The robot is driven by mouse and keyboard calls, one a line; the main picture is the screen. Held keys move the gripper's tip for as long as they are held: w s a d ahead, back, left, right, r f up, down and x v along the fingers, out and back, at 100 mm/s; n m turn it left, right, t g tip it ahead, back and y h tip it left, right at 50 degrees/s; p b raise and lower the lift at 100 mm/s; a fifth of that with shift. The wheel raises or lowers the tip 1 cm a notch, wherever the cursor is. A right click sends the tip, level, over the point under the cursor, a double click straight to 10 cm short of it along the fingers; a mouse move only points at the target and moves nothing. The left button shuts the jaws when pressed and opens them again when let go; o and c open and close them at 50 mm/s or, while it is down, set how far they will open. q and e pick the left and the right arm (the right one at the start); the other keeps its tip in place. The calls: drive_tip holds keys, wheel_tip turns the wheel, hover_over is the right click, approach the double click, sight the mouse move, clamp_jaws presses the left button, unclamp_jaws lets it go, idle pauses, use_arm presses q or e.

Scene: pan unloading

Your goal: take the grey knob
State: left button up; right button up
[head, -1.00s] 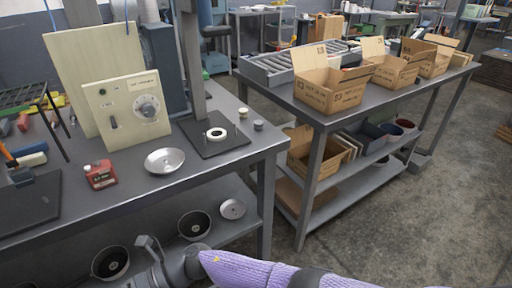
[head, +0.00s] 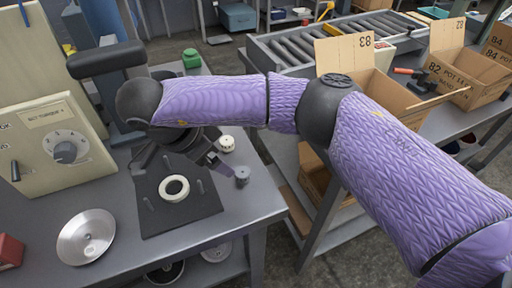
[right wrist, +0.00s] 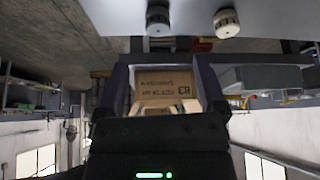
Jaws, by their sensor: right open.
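The grey knob (head: 242,176) stands on the table near its right edge, just off the dark mat; it also shows at the top of the right wrist view (right wrist: 158,21). A paler, whitish knob (head: 225,144) stands behind it, also seen in the right wrist view (right wrist: 226,22). My right gripper (head: 222,167) reaches down over the mat, close to the grey knob on its left. In the right wrist view its two fingers (right wrist: 160,64) are apart with nothing between them. The grey knob lies beyond the fingertips. My left gripper is not in view.
A metal dish (head: 86,237) and a panel with a dial (head: 50,148) are to the left. A green object (head: 191,58) is behind. Cardboard boxes (head: 343,51) stand on the other table.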

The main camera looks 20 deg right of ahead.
sight(242, 172)
drive_tip(key=x, duration=0.3)
drive_tip(key=b+x, duration=0.1)
drive_tip(key=x, duration=0.2)
drive_tip(key=b+x, duration=0.1)
drive_tip(key=x, duration=0.2)
drive_tip(key=shift+s+d+f, duration=0.1)
drive_tip(key=shift+d+f, duration=0.1)
drive_tip(key=shift+d, duration=0.25)
drive_tip(key=shift+r, duration=0.1)
drive_tip(key=c, duration=0.9)
drive_tip(key=shift+c, duration=1.4)
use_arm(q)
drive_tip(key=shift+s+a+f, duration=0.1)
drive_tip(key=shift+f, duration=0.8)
use_arm(e)
clamp_jaws()
